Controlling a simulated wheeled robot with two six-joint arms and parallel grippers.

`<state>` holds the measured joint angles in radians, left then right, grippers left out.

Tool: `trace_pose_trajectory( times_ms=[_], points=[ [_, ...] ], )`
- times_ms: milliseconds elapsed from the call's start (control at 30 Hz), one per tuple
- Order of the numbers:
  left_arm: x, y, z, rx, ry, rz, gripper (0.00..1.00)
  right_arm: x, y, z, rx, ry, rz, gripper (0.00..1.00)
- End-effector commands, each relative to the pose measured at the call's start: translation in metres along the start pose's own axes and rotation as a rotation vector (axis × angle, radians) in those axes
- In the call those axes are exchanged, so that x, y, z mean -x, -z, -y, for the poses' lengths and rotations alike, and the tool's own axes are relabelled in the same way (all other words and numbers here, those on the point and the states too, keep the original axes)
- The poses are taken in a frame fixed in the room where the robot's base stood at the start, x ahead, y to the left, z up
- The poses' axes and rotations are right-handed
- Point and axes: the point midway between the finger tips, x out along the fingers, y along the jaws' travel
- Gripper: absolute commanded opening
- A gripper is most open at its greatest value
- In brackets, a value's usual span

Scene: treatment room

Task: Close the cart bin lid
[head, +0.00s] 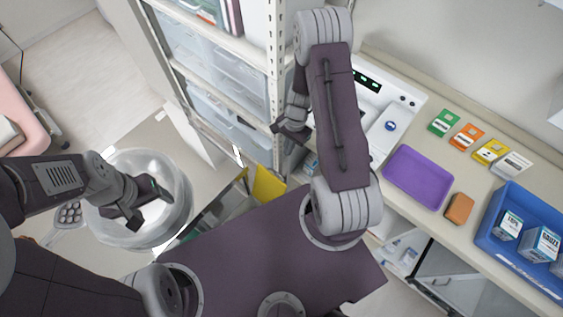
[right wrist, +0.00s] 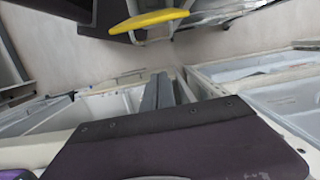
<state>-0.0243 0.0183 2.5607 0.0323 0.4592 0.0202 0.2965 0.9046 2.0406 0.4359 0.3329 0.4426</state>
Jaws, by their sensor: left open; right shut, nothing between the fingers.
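A yellow panel (head: 266,187), which looks like the cart bin lid, stands tilted up beside a dark-sided cart (head: 215,215) in the middle of the head view. Its yellow edge also shows at the top of the right wrist view (right wrist: 150,19). My own body hides part of the cart. My right gripper (head: 287,133) is shut and empty by the shelf rack, above and apart from the yellow panel. Its closed fingers show in the right wrist view (right wrist: 160,92). My left gripper (head: 138,208) is open and empty above a round, shiny tub, away from the panel.
The round tub (head: 172,226) stands on the floor at left. A shelf rack with clear drawers (head: 225,72) rises close to my right gripper. On the right, a counter holds a purple tray (head: 418,178), a blue bin (head: 515,252) and several small boxes.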

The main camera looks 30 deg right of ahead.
Motion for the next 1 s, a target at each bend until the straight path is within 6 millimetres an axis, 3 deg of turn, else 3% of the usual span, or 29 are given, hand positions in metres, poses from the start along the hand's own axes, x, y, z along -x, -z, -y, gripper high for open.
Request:
trace_pose_trajectory(
  times_ms=[467,700,1000],
  points=[
    [-0.106,-0.011,0.002,0.0,0.0,0.0,0.68,-0.107,0.002,0.0,0.001,0.0,-0.001,0.0],
    [-0.098,-0.01,0.002,0.0,0.0,-0.001,0.68,-0.086,-0.03,0.001,0.004,0.001,-0.002,0.0],
    [-0.098,-0.01,0.002,0.0,0.0,0.0,0.68,-0.084,-0.038,0.0,0.0,0.001,-0.001,0.0]
  ],
)
